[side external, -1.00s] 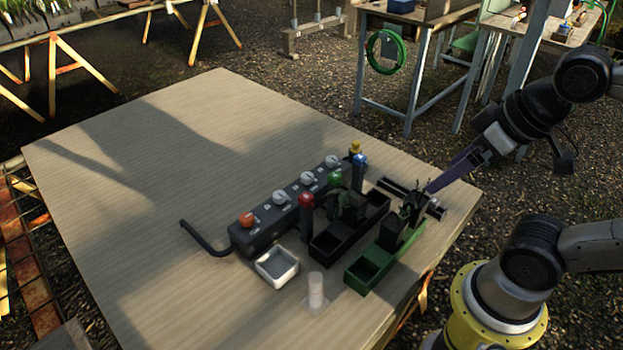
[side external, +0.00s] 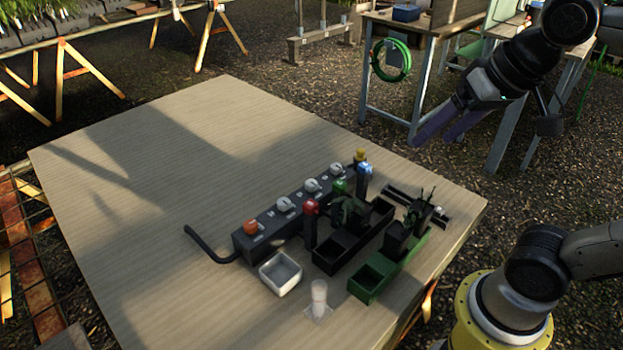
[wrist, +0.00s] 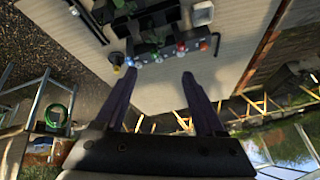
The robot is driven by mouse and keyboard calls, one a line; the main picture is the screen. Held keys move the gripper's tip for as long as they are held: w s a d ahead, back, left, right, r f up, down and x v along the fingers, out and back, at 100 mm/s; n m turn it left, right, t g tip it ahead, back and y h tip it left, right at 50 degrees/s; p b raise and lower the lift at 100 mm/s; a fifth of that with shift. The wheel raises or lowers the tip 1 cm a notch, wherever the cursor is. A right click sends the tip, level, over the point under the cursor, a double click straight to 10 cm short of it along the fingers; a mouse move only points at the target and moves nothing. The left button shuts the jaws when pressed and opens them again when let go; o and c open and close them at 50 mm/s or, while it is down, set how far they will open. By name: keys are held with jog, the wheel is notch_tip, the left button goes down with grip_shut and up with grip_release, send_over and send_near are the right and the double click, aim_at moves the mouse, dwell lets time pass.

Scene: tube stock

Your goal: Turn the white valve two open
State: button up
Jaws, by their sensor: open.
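A dark valve block (side external: 262,243) lies on the table with a row of knobs: an orange one (side external: 250,227) at the near end, then three white ones (side external: 284,204), (side external: 311,185), (side external: 337,169). The labels are too small to read, so I cannot tell which is valve two. The block also shows beyond my fingers in the wrist view (wrist: 170,56). My gripper (side external: 432,141) is open and empty, with purple fingers. It is up in the air beyond the table's right edge, apart from the valves. Its spread fingers show in the wrist view (wrist: 158,74).
Red (side external: 311,207), green (side external: 339,186) and blue (side external: 364,168) topped posts stand close right of the valve row. The table's left half is clear.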

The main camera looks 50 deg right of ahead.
jog(key=w+r+m+g, duration=0.1)
jog(key=w+r+m, duration=0.25)
jog(key=w, duration=0.85)
jog(key=m+g, duration=0.3)
jog(key=g, duration=0.2)
send_over(311, 182)
notch_tip(311, 182, down, 20)
notch_tip(311, 182, down, 14)
jog(key=shift+s+r, duration=0.1)
jog(key=shift+c, duration=0.4)
grip_shut()
